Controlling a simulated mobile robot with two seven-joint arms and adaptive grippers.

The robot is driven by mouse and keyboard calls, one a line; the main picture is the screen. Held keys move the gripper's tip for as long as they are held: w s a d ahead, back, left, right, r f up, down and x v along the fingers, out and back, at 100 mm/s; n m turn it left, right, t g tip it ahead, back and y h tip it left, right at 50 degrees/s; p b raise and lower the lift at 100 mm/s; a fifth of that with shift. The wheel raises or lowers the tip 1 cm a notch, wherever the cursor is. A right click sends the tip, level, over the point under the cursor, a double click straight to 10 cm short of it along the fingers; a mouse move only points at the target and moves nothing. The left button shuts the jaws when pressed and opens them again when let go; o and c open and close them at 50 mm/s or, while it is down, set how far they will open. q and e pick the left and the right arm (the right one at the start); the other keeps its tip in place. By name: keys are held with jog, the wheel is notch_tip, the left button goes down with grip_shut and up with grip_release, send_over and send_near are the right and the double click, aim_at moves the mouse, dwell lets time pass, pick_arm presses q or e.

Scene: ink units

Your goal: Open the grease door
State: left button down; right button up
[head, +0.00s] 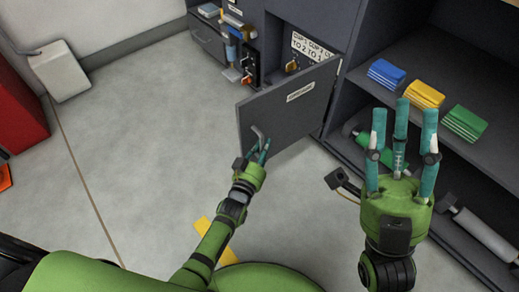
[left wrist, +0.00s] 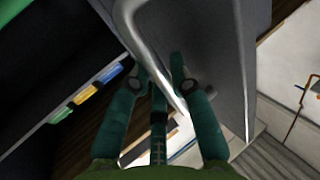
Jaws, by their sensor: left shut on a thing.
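The grease door (head: 290,108) is a dark grey panel with a small white label, swung well out from its cabinet in the head view. A metal handle (head: 257,132) sits near its free edge; the handle (left wrist: 145,38) also runs between my fingers in the left wrist view. My left gripper (head: 262,150) is shut on the handle, its teal fingers on either side of it. My right gripper (head: 401,112) is raised in front of the shelves, its fingers spread apart and empty.
The opened compartment (head: 312,47) shows a white sign and a brass-coloured fitting. Right of it, a shelf holds blue (head: 386,73), yellow (head: 424,94) and green (head: 465,122) stacks. A white box (head: 59,70) stands at the left wall. The floor left of the door is clear.

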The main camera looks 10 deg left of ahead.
pick_arm(q)
jog(key=shift+w+d+r, duration=0.1)
jog(key=shift+d+r, duration=0.1)
jog(key=c, duration=1.1)
grip_release()
jog(key=shift+f, duration=0.1)
jog(key=s+a, duration=0.2)
jog(key=s, duration=1)
